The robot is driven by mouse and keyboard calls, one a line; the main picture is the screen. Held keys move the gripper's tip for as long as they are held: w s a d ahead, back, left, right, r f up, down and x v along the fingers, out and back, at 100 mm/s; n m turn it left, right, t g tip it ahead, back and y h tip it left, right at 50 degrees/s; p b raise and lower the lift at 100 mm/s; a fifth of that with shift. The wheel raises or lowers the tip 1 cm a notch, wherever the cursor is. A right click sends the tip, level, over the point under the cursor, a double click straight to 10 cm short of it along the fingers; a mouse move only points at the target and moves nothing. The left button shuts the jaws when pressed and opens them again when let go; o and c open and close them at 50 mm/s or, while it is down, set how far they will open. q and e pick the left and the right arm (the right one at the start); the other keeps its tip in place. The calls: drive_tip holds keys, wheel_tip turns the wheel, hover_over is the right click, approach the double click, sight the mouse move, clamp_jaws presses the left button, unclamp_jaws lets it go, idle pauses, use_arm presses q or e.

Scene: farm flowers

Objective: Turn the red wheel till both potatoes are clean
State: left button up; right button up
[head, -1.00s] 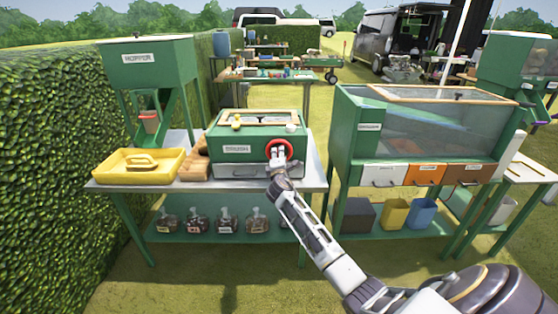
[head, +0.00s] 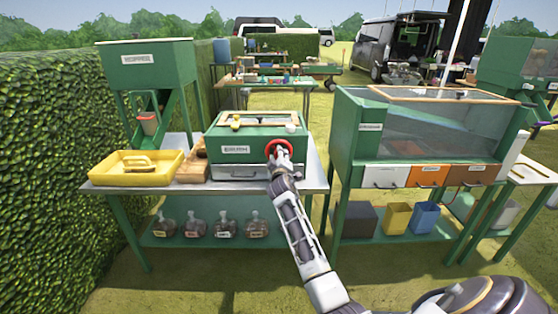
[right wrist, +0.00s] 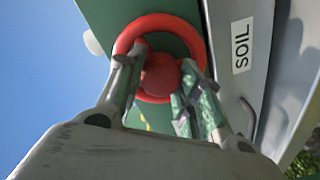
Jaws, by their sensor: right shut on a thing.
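The red wheel (head: 279,142) is on the front right of a green box (head: 225,135) on the table. It also shows in the right wrist view as a red ring (right wrist: 158,20) with a round red hub. My right gripper (head: 280,158) is at the wheel; in the right wrist view its two fingers (right wrist: 160,68) are on either side of the hub, shut on the wheel. A small yellow thing (head: 236,124) and a pale round thing (head: 290,127) show at the box top. I cannot make out the potatoes or how clean they are. My left gripper is out of view.
A labelled drawer (head: 240,172) is under the box front. Several glass jars stand on the lower shelf (head: 180,238). A large green case (head: 352,125) stands close on the right.

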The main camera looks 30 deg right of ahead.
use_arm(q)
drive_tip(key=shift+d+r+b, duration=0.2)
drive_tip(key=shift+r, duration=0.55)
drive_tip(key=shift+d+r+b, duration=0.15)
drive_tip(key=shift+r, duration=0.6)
use_arm(e)
drive_tip(key=shift+m, duration=1.4)
drive_tip(key=o, duration=1)
drive_tip(key=shift+o, duration=0.2)
drive_tip(key=shift+s+a, duration=0.1)
drive_tip(key=v, duration=0.7)
